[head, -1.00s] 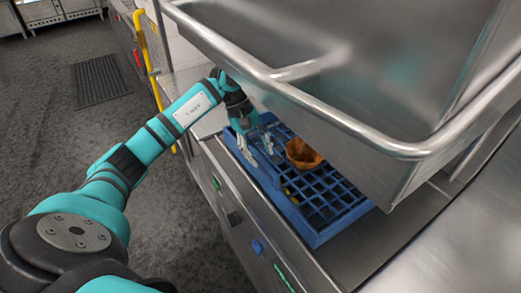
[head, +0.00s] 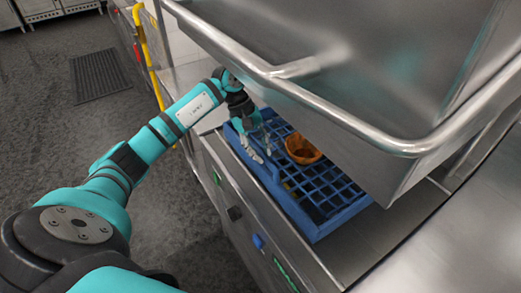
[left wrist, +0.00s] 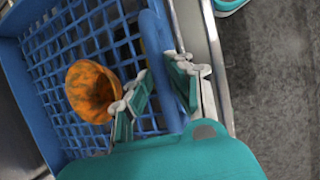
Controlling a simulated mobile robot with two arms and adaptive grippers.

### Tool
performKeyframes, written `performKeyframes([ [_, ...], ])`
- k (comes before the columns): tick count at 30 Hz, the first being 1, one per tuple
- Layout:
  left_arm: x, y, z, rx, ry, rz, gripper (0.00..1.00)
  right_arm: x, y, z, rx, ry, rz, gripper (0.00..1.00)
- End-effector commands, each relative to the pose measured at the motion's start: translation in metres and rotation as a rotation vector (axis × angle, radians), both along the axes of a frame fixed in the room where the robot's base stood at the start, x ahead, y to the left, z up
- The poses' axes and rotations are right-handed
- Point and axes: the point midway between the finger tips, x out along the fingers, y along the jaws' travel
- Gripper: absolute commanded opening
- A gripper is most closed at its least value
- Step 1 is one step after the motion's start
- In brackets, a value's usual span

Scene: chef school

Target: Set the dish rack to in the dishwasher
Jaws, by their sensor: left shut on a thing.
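The dish rack (head: 325,222) is a blue plastic grid tray. It sits on the steel bed of the dishwasher, partly under the raised steel hood (head: 340,75), which hides its far right part. My left gripper (head: 262,151) is at the rack's left side. In the left wrist view my gripper (left wrist: 160,75) has its fingers on either side of the rack's blue rim (left wrist: 155,35), shut on it. An orange-brown bowl (head: 302,149) stands in the rack and also shows in the left wrist view (left wrist: 92,92). My right gripper is out of view.
The machine's steel front edge (head: 245,215) has coloured buttons and runs along the rack's near side. A yellow pipe (head: 149,58) stands behind my left arm. Dark floor with a grate (head: 98,76) lies open to the left.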

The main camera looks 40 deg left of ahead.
Motion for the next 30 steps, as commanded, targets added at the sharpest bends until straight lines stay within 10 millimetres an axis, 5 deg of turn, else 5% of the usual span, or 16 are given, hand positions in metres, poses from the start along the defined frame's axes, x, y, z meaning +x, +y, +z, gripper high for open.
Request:
performKeyframes([
  [13,-0.013,-0.031,-0.001,0.000,-0.002,-0.001,0.00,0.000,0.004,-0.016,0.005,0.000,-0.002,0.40],
  [21,-0.013,-0.032,0.001,-0.001,0.000,0.000,0.00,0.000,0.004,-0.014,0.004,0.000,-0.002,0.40],
  [22,-0.013,-0.032,0.001,-0.001,0.000,0.000,0.20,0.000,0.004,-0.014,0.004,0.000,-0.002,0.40],
  [24,-0.013,-0.031,0.001,-0.001,0.000,0.000,0.29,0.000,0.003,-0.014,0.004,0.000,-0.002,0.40],
  [27,-0.013,-0.031,0.000,-0.001,0.000,0.000,0.40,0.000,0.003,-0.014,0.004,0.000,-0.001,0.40],
  [30,-0.013,-0.031,0.000,0.000,0.000,0.000,0.40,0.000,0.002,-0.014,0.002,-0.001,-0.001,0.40],
])
